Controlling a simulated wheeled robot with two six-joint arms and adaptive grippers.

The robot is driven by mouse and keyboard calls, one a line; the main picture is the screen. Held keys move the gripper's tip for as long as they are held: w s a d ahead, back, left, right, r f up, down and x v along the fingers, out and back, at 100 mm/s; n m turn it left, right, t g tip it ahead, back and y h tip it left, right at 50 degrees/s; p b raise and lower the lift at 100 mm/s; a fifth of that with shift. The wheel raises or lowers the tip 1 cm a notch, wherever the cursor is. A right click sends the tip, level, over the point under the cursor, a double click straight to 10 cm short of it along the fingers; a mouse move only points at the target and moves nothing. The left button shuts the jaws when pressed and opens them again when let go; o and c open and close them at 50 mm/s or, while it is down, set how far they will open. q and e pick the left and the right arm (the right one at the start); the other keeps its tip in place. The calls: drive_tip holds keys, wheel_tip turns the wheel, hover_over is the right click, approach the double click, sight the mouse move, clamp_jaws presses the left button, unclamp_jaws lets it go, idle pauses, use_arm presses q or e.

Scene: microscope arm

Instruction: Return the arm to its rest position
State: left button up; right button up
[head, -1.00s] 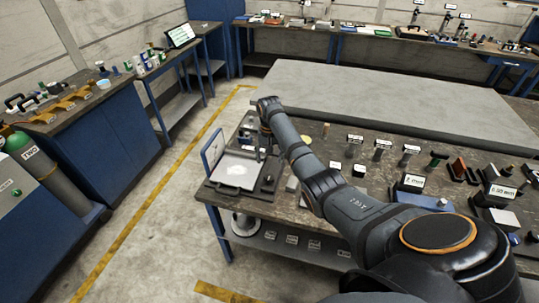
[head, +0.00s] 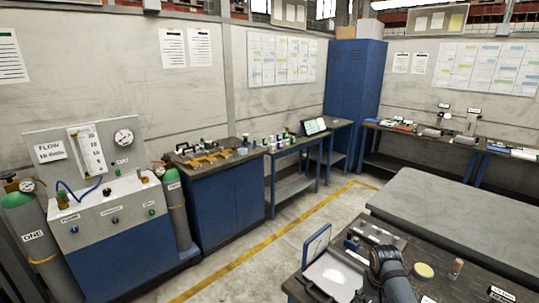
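A dark arm (head: 392,280), which I take to be my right arm, comes up from the bottom edge right of centre. Its far end is over the near workbench, beside a pale flat tray (head: 333,272) with a raised blue-framed panel (head: 317,244). I cannot make out gripper fingers at that end. A dark low unit with small parts (head: 375,236) lies just behind it. No microscope arm can be clearly told apart in this view. My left gripper is not in view.
The near workbench carries a round yellowish dish (head: 424,270) and a small brown-topped cylinder (head: 456,268). A grey slab (head: 440,215) lies behind. At left are a flow panel (head: 100,190), gas cylinders (head: 32,235) and a blue cabinet (head: 225,205). Open floor (head: 290,238) lies between.

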drive_tip(key=s+a+f+n+t, duration=0.1)
drive_tip(key=s+a+n, duration=0.15)
drive_tip(key=s, duration=0.35)
drive_tip(key=s+a+f+n+t, duration=0.1)
drive_tip(key=s+a+f, duration=0.15)
drive_tip(key=s, duration=0.35)
drive_tip(key=s+a+r+n+t, duration=0.1)
drive_tip(key=s+a+r, duration=0.15)
drive_tip(key=s, duration=0.35)
drive_tip(key=s+a+r+n, duration=0.1)
drive_tip(key=s+a+r, duration=0.1)
drive_tip(key=s+r, duration=0.3)
drive_tip(key=s+d+f+g+b, duration=0.1)
drive_tip(key=s+d+f, duration=0.1)
drive_tip(key=f, duration=1.4)
drive_tip(key=s+d+f+g+b, duration=0.1)
drive_tip(key=s+f, duration=0.1)
drive_tip(key=f, duration=1.5)
drive_tip(key=s+d+f+b, duration=0.1)
drive_tip(key=s+f, duration=1.3)
drive_tip(key=s, duration=0.3)
drive_tip(key=shift+s+f+m+g, duration=0.2)
drive_tip(key=shift+m+g, duration=0.1)
drive_tip(key=shift+m, duration=0.15)
